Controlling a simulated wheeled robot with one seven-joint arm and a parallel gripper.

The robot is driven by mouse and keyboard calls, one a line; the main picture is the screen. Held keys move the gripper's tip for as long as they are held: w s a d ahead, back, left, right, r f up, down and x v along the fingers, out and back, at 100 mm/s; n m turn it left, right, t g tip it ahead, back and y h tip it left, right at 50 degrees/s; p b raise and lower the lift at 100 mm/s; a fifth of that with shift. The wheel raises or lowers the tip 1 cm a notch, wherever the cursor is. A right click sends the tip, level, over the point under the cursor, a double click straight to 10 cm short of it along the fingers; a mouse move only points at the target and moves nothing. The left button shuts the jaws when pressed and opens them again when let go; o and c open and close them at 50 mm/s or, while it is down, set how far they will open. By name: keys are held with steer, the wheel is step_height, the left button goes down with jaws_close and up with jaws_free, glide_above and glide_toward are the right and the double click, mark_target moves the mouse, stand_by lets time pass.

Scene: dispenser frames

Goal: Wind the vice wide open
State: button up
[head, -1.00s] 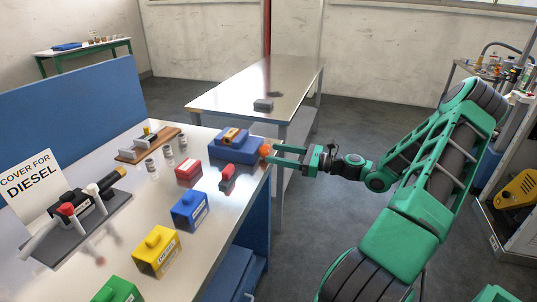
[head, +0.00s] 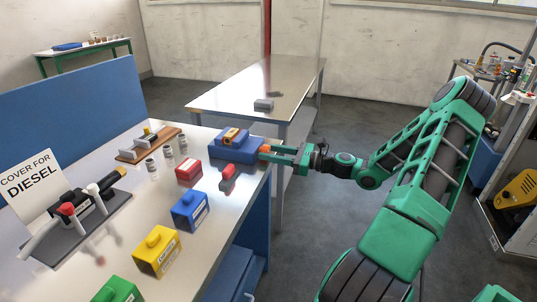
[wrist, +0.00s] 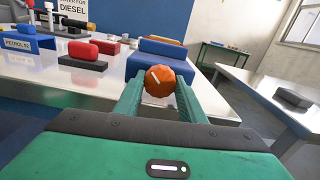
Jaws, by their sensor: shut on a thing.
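The vice (head: 233,147) is a blue block with an orange-yellow piece on top, at the far right corner of the bench. Its orange knob (wrist: 160,80) faces me, with a pale mark line on it that slants in the wrist view. My gripper (head: 272,150) reaches in from the right and is shut on the knob, one green finger on each side. In the wrist view the vice's blue body (wrist: 157,59) shows behind the knob. The vice's jaws are too small to judge how wide they stand.
A red-and-black object (head: 228,173) and a red block (head: 188,170) lie near the vice. Blue (head: 190,212) and yellow (head: 157,252) containers stand along the bench's front. A second metal table (head: 230,93) with a grey block (head: 263,105) stands behind.

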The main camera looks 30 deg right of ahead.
steer(key=shift+d+n, duration=0.1)
steer(key=shift+n, duration=1.2)
steer(key=o, duration=1)
steer(key=shift+o, duration=0.2)
steer(key=v, duration=1)
steer(key=shift+s+d, duration=0.25)
